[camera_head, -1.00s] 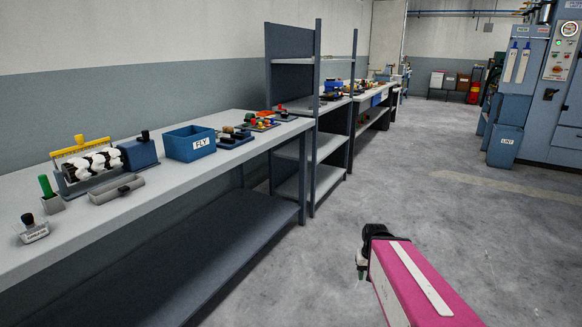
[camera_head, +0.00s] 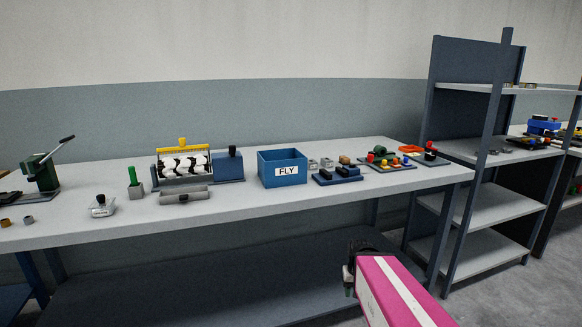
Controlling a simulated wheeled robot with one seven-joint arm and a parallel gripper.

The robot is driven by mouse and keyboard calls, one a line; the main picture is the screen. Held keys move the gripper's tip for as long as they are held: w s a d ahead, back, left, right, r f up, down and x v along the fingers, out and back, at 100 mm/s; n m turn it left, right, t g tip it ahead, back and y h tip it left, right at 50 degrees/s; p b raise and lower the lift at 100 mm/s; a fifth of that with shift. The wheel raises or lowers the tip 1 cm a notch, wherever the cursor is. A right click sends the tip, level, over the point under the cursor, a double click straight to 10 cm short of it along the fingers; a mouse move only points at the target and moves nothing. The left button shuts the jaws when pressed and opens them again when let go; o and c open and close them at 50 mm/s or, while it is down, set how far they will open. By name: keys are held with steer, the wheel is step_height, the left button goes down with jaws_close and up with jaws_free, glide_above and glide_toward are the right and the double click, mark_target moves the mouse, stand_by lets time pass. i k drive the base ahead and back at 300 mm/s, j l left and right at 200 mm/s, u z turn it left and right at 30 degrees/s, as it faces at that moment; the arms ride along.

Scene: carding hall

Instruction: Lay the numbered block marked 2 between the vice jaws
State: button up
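No block with a readable 2 and no clearly recognisable vice shows. Two small grey blocks, one by the bin (camera_head: 312,164) and one beside it (camera_head: 326,163), stand on the bench; any marks are too small to read. A dark blue fixture (camera_head: 337,176) with raised parts sits just in front of them; I cannot tell whether it has jaws. A bright blue object (camera_head: 543,125) stands on the far surface at right, too small to identify. My gripper (camera_head: 348,281) is low in front of the bench, apart from everything on it. Its fingers are dark and mostly hidden.
The long grey bench (camera_head: 240,208) carries a blue FLY bin (camera_head: 282,168), a yellow-topped roller device (camera_head: 182,163), a grey tray (camera_head: 185,196), a green lever press (camera_head: 42,172) and a board with coloured knobs (camera_head: 385,161). A shelf rack (camera_head: 480,150) stands at right.

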mark_target(326, 162)
steer(key=i+l+u, duration=0.45)
steer(key=l, duration=0.2)
steer(key=i+l+u, duration=0.1)
steer(key=l+u, duration=0.15)
steer(key=l, duration=0.1)
